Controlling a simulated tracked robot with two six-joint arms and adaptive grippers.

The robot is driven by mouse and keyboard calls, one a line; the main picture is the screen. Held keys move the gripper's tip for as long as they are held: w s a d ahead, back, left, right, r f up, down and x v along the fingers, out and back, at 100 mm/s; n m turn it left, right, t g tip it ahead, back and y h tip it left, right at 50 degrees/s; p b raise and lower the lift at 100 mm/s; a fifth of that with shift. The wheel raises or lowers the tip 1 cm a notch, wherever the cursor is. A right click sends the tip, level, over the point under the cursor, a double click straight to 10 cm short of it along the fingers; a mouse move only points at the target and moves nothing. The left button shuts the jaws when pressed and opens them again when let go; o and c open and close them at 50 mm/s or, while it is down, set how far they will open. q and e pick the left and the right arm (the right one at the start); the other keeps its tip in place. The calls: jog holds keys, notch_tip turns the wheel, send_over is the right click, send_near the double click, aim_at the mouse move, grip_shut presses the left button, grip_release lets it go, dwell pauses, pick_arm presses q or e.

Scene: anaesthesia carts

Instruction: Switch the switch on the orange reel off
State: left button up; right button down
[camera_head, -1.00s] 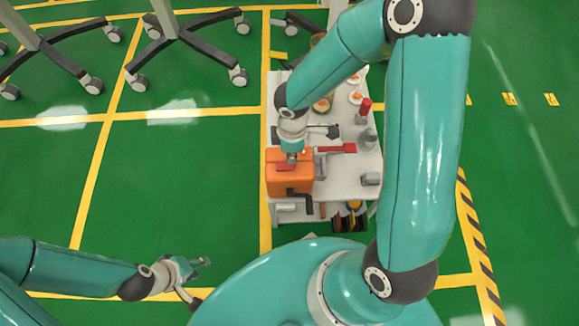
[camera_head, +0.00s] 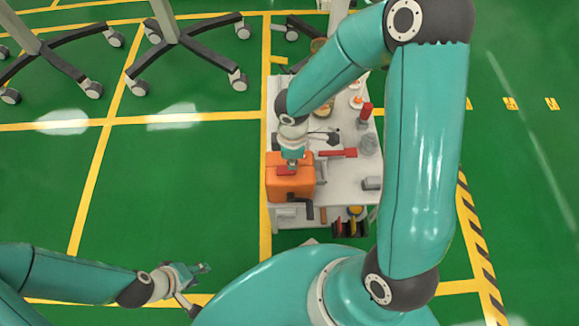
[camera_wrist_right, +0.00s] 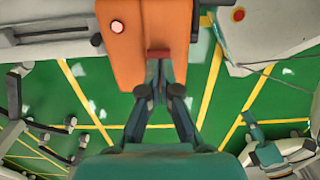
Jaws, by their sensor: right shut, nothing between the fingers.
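The orange reel (camera_head: 290,187) sits at the near left corner of the cart; its orange body (camera_wrist_right: 140,20) fills the top middle of the right wrist view. A red switch-like part (camera_wrist_right: 158,54) is at the reel's edge, and a red part also shows on top in the head view (camera_head: 286,171). My right gripper (camera_head: 291,164) is over the reel. In the wrist view its fingertips (camera_wrist_right: 159,68) are shut, empty and right at the red part; contact and the switch's position cannot be told. My left gripper (camera_head: 198,278) is open and empty, away from the cart.
The white cart top (camera_head: 355,182) holds a red-handled tool (camera_head: 338,153), a red bottle (camera_head: 366,111) and other items to the right of and behind the reel. Wheeled chair or stand bases (camera_head: 185,35) stand at the upper left. The green floor left of the cart is clear.

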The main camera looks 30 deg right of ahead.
jog(key=shift+f+b, duration=1.15)
dwell(0.9)
jog(key=shift+r, duration=0.1)
notch_tip(320, 180, up, 7)
jog(key=p, duration=0.6)
dwell(0.7)
